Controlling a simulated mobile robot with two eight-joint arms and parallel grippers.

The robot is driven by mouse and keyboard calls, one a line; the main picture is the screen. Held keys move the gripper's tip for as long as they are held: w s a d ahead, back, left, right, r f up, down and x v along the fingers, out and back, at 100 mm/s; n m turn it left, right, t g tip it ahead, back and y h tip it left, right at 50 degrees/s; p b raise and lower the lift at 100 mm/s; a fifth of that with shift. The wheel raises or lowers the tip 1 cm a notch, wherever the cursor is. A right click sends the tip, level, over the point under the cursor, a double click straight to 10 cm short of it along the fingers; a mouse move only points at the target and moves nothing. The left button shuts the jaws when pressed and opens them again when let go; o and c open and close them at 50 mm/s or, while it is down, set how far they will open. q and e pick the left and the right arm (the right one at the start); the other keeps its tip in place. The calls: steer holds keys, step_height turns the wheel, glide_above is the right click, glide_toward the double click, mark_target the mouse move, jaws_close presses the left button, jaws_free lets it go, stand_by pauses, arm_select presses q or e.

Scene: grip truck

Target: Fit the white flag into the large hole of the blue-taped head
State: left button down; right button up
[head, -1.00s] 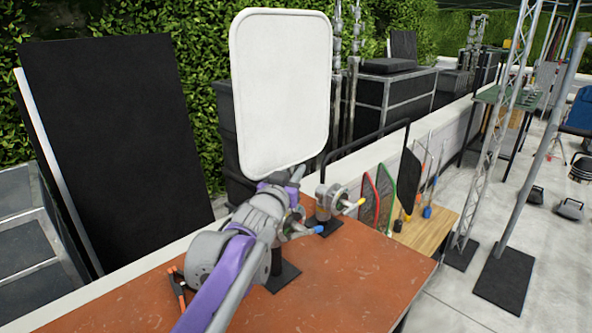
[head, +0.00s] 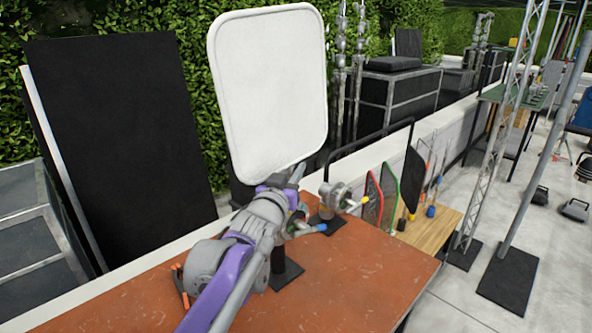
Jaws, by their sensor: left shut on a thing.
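The white flag (head: 270,90) is a large rounded white panel, held up above the back of the red-brown table and leaning slightly left. My left gripper (head: 292,182) is shut on it at its lower edge; the fingers and the flag's stem are mostly hidden by my arm. The blue-taped head (head: 308,229) is a grey grip head with a blue-tipped handle, on a stand just right of and below my left gripper. My wrist covers part of it, and its large hole cannot be made out. My right gripper is not in view.
A similar head with a yellow tip (head: 341,198) stands close behind on the table (head: 350,275). An orange-handled tool (head: 180,287) lies at left. Red, green and black flags (head: 388,184) hang on a rack at right. The front of the table is clear.

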arm_select(q)
steer(key=c, duration=0.8)
jaws_free()
steer(key=shift+s+a+r, duration=0.1)
steer(key=shift+a, duration=0.05)
steer(key=shift+o, duration=0.3)
steer(key=v, duration=1)
steer(key=shift+s, duration=0.35)
